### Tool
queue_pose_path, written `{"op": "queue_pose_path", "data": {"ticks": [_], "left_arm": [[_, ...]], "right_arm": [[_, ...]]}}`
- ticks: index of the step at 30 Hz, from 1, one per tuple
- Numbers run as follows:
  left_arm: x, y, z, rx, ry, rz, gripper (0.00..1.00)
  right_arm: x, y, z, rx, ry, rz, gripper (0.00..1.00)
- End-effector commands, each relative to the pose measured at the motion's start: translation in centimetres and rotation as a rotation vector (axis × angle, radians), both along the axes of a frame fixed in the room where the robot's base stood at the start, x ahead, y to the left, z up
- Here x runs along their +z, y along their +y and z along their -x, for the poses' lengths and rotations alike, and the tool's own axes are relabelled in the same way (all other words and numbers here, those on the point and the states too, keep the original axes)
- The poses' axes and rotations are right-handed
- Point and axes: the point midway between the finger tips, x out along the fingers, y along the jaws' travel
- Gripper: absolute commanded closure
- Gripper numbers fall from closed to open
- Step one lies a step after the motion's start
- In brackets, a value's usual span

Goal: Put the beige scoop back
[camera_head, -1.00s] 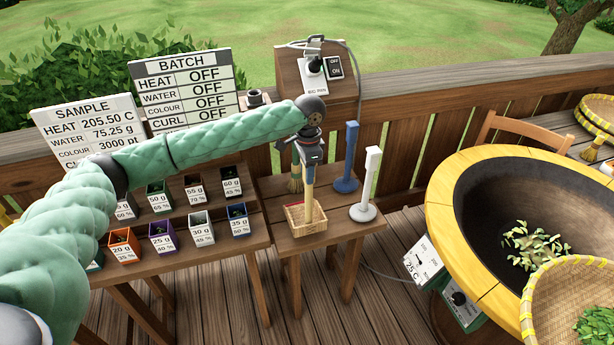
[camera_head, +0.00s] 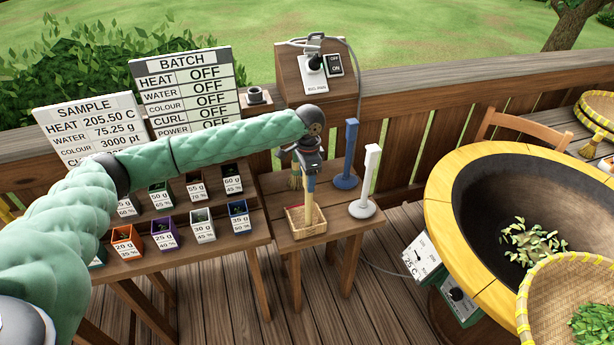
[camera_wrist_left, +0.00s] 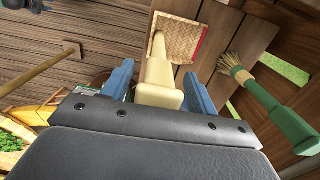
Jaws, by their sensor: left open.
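The beige scoop (camera_head: 309,197) stands upright with its lower end in a small woven basket (camera_head: 308,230) on the small side table. In the left wrist view the scoop (camera_wrist_left: 159,80) sits between the two blue fingers of my left gripper (camera_wrist_left: 160,92), with its far end in the basket (camera_wrist_left: 178,40). My left gripper (camera_head: 309,168) is open around the scoop's upper end, pointing down. The gripper hides the scoop's top in the head view.
A blue stand (camera_head: 347,155) and a white stand (camera_head: 366,182) are right of the basket. A green-handled brush (camera_wrist_left: 279,115) is beside the gripper. Labelled cups (camera_head: 163,234) stand to the left. The large yellow-rimmed pan (camera_head: 440,215) and woven tray (camera_head: 535,290) are at the right.

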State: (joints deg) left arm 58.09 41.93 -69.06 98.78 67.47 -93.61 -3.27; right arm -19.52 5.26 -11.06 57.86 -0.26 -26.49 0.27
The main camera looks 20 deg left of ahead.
Motion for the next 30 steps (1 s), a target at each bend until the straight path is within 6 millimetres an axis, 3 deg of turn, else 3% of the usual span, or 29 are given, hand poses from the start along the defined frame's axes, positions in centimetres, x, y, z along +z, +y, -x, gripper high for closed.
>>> {"op": "queue_pose_path", "data": {"ticks": [6,18,30], "left_arm": [[0.7,0.0,-0.1,0.0,-0.002,0.001,0.41],[6.6,-0.1,-0.3,-0.001,-0.002,0.001,0.41],[11.5,-0.2,-0.4,0.0,0.0,0.0,0.41]], "right_arm": [[-0.4,-0.2,-0.2,-0.001,0.007,0.004,0.64],[3.8,2.6,-3.6,-0.012,0.02,-0.018,0.64],[7.7,3.9,-5.0,-0.021,0.048,-0.028,0.64]]}}
